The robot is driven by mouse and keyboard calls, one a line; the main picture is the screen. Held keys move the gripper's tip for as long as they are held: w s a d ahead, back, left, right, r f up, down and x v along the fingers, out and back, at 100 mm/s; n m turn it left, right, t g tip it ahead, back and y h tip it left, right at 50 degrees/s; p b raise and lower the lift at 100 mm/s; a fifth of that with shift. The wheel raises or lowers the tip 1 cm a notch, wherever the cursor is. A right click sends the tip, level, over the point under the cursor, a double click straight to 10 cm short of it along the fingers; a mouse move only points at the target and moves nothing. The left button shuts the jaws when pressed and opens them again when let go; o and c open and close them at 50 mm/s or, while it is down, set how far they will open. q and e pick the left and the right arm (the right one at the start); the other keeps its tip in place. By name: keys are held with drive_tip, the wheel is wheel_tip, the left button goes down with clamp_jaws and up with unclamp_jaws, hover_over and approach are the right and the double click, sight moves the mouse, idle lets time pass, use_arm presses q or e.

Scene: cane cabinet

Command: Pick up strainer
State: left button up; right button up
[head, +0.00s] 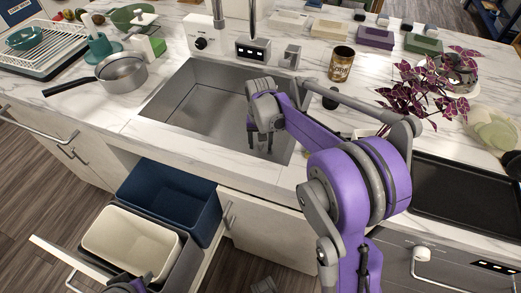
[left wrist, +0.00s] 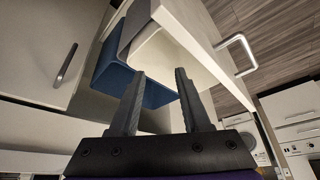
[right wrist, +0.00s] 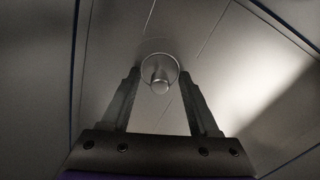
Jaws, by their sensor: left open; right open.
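The strainer (right wrist: 160,74) shows in the right wrist view as a round metal piece with a short upright knob, on the sink floor. In the head view I cannot make it out; my right arm covers part of the sink. My right gripper (head: 260,147) is open and empty, pointing down into the sink (head: 195,108). In the right wrist view the strainer appears between its fingertips, and its height above the strainer is unclear. My left gripper (left wrist: 160,73) is open and empty near the pull-out bins, low in front of the cabinet.
A pulled-out drawer holds a cream bin (head: 128,243) and a blue bin (head: 168,200). A saucepan (head: 121,74) and dish rack (head: 38,48) stand left of the sink. A can (head: 341,63), a purple-leaved plant (head: 430,90) and a black tray (head: 462,194) are to the right.

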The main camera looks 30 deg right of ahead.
sight(261, 143)
drive_tip(key=shift+f, duration=0.1)
drive_tip(key=shift+c, duration=0.2)
clamp_jaws()
idle(0.4)
wheel_tip(261, 143, up, 10)
drive_tip(key=shift+p, duration=0.5)
